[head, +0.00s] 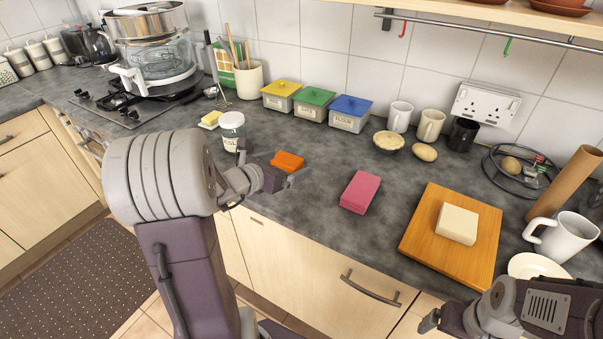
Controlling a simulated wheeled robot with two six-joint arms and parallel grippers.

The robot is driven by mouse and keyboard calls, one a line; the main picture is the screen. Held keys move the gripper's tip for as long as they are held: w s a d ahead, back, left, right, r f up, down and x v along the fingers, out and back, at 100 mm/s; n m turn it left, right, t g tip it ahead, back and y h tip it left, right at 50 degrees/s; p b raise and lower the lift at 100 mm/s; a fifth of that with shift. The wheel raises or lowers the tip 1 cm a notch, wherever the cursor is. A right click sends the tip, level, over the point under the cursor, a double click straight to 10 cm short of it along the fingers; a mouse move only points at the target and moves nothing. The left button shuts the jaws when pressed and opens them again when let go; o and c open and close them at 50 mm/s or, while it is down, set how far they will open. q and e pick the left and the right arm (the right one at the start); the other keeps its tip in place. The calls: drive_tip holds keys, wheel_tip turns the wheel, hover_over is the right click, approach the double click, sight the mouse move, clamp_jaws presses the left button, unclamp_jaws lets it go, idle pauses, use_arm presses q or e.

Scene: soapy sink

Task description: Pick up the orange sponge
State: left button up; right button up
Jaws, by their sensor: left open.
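The orange sponge (288,161) lies on the grey countertop, left of the pink block. My left gripper (291,180) is open at the sponge's near side, close to the counter's front edge. Its fingers partly overlap the sponge's lower part in the head view, and I cannot tell whether they touch it. My right arm shows at the bottom right, with its gripper end (430,322) low in front of the counter; its jaw state is unclear.
A pink block (360,192) lies right of the sponge. A wooden board (425,246) holds a cream block (457,224). Coloured tins (315,104), mugs (400,116) and a wire rack (512,172) line the back. Counter between sponge and pink block is clear.

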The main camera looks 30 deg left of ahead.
sight(285, 161)
use_arm(q)
drive_tip(key=shift+n+y, duration=0.4)
drive_tip(key=shift+n, duration=0.1)
drive_tip(key=a, duration=0.1)
drive_tip(key=a+f, duration=0.1)
drive_tip(key=a, duration=0.1)
drive_tip(key=s+a, duration=0.1)
drive_tip(key=a, duration=0.1)
drive_tip(key=shift+f, duration=0.35)
drive_tip(key=shift+w+d, duration=0.15)
drive_tip(key=shift+d, duration=0.15)
drive_tip(key=x, duration=0.3)
drive_tip(key=shift+w+d+b, duration=0.2)
drive_tip(key=shift+d+b, duration=0.05)
drive_tip(key=shift+b, duration=0.1)
drive_tip(key=shift+w+a, duration=0.1)
drive_tip(key=shift+a, duration=0.05)
drive_tip(key=x, duration=0.4)
drive_tip(key=shift+w+f, duration=0.25)
drive_tip(key=shift+w, duration=0.1)
drive_tip(key=shift+w+f, duration=0.1)
drive_tip(key=shift+w, duration=0.15)
drive_tip(key=shift+s, duration=0.1)
use_arm(e)
drive_tip(key=shift+s+a+f, duration=0.1)
drive_tip(key=shift+a+f, duration=0.25)
drive_tip(key=shift+a, duration=0.25)
